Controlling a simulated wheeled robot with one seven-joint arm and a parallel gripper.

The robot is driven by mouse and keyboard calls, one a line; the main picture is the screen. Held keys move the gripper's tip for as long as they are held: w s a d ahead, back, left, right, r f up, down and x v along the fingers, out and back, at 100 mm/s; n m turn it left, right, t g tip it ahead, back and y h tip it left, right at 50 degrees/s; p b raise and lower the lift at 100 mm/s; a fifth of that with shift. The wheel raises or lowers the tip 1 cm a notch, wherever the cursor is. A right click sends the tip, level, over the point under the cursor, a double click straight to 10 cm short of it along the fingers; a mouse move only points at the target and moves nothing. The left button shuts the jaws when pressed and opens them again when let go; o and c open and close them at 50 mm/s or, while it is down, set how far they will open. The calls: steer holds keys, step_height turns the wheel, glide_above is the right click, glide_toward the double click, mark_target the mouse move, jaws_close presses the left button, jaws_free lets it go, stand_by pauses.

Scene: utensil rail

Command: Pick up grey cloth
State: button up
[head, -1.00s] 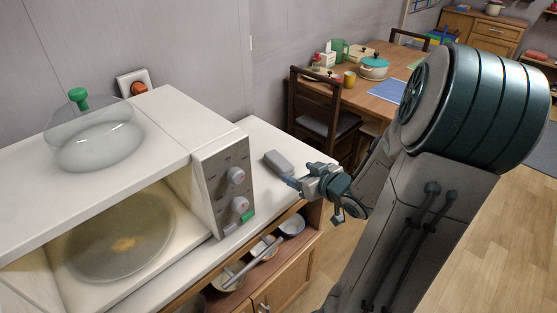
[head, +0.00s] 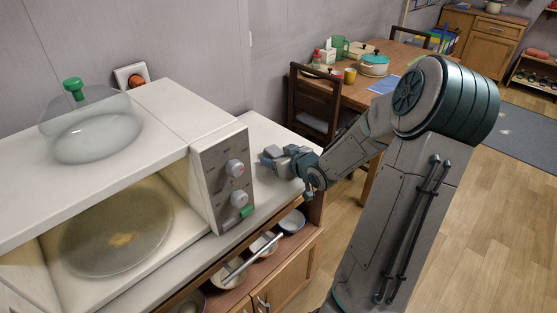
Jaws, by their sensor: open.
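The grey cloth (head: 272,151) is a small folded block on the white counter, just right of the microwave. It is partly hidden by my gripper. My gripper (head: 266,160) is open, with its fingers right at the cloth and overlapping it in the picture. I cannot tell whether the cloth lies between the fingers or whether they touch it.
The open microwave (head: 222,180) stands close on the left, with a clear lid (head: 95,135) on top. A shelf below the counter holds several bowls (head: 292,222). A chair (head: 312,105) and a dining table (head: 350,95) stand behind.

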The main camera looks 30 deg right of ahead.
steer(key=c, duration=1.1)
steer(key=shift+o, duration=0.2)
steer(key=shift+r, duration=0.55)
steer(key=r, duration=0.1)
steer(key=r+p, duration=0.1)
steer(key=d+r+p, duration=0.1)
steer(key=r, duration=0.1)
steer(key=shift+s+d+r, duration=0.1)
steer(key=shift+s, duration=0.15)
steer(key=s+d+r+p, duration=0.4)
steer(key=d+r, duration=0.1)
steer(key=d, duration=0.4)
steer(key=shift+s+d+r, duration=0.15)
steer(key=shift+s+r, duration=0.2)
